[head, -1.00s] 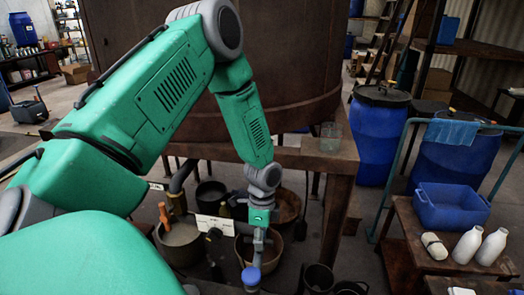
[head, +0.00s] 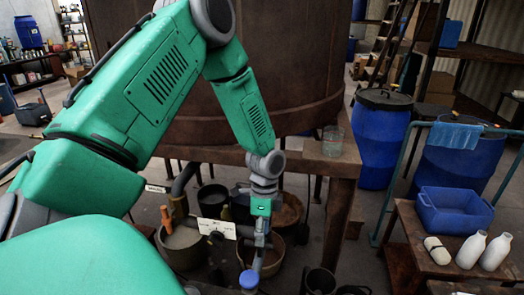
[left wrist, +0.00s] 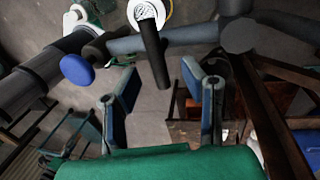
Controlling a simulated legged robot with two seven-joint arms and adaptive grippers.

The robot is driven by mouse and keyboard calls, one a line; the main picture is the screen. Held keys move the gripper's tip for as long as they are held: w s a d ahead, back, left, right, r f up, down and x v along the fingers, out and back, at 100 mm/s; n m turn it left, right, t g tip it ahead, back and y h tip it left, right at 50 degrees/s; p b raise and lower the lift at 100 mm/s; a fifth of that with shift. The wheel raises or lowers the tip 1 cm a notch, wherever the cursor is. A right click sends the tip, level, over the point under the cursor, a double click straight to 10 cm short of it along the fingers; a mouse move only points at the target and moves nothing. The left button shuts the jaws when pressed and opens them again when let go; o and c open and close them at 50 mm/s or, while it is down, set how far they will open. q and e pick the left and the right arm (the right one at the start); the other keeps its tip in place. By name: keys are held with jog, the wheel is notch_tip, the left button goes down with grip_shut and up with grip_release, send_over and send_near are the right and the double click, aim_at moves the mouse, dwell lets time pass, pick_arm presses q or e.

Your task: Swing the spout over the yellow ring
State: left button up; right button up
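My left gripper (head: 261,235) points down in front of the large brown vat. In the left wrist view its two fingers (left wrist: 160,88) stand wide apart, with floor showing between them. A grey pipe with a blue knob (head: 249,279), probably the spout, is just below the gripper. In the left wrist view the blue knob (left wrist: 77,69) is left of the fingers, and the grey pipe (left wrist: 150,42) runs across beyond them. Whether the fingers touch the pipe cannot be told. My right gripper is not in view.
The brown vat (head: 280,70) stands on a table (head: 335,165). Buckets (head: 183,243) and pots stand below, beside a white plate (head: 215,228). Blue drums (head: 380,140) stand to the right. A side table holds a blue crate (head: 455,212) and white bottles (head: 495,250).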

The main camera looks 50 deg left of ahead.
pick_arm(q)
jog(key=d+v, duration=0.1)
jog(key=v, duration=0.6)
jog(key=shift+a+r, duration=0.35)
jog(key=shift+a, duration=0.1)
